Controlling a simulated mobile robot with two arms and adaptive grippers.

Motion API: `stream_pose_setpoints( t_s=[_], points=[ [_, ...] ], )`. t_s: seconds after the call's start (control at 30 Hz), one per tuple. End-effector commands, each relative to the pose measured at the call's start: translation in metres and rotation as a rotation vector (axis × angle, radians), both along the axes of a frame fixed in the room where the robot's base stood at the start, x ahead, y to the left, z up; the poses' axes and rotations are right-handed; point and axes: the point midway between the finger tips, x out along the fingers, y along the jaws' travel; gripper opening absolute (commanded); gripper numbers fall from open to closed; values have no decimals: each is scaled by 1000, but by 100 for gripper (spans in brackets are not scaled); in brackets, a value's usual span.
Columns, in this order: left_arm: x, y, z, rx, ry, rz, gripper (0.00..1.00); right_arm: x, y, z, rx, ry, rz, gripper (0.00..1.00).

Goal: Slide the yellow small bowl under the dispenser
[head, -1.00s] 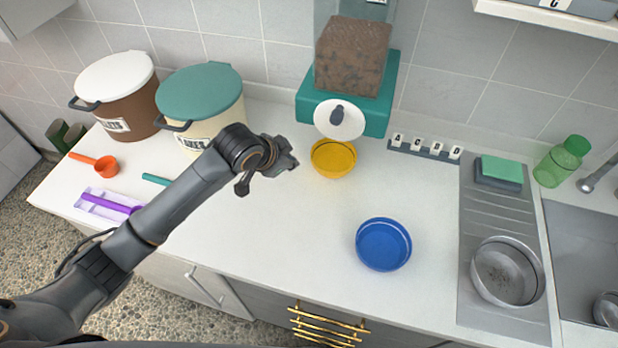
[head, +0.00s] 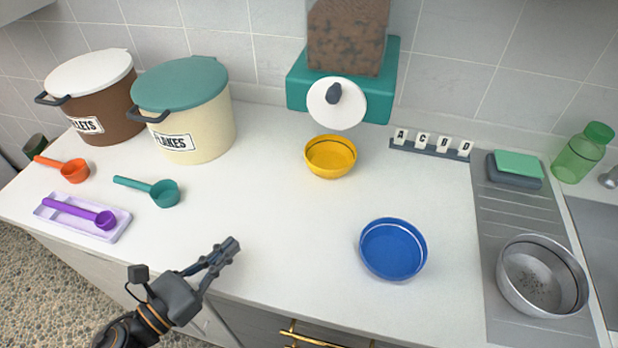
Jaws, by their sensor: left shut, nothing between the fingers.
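The yellow small bowl (head: 330,157) stands upright and looks empty on the white counter, just in front of the dispenser and close below its white round spout piece. I cannot tell whether it is fully under the outlet. The dispenser has a teal base (head: 297,90), a clear hopper of brown kibble (head: 348,38) and a white disc with a dark knob (head: 337,103). My left gripper (head: 226,250) is shut and empty near the counter's front edge, well apart from the yellow bowl. My right gripper is not in view.
A blue bowl (head: 393,249) stands at the front right. A metal bowl (head: 541,277) sits on the drainboard. Teal (head: 165,193), orange (head: 75,170) and purple (head: 105,220) scoops lie left, before two lidded bins. Lettered tiles (head: 430,147) stand right of the dispenser. The middle counter is clear.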

Motion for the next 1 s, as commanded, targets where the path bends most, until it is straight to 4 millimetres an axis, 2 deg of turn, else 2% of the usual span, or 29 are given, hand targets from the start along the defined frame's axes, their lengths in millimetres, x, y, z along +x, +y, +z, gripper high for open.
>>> stream_pose_setpoints(
  t_s=[0.17, 0.47, 1.0],
  points=[
    [18, -12, 5, -2, -3, -1, 0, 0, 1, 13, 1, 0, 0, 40],
    [63, -43, 6, -5, -2, 1, 0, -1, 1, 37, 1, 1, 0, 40],
    [157, -109, 5, -6, 0, 2, 0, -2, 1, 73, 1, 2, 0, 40]
  ],
)
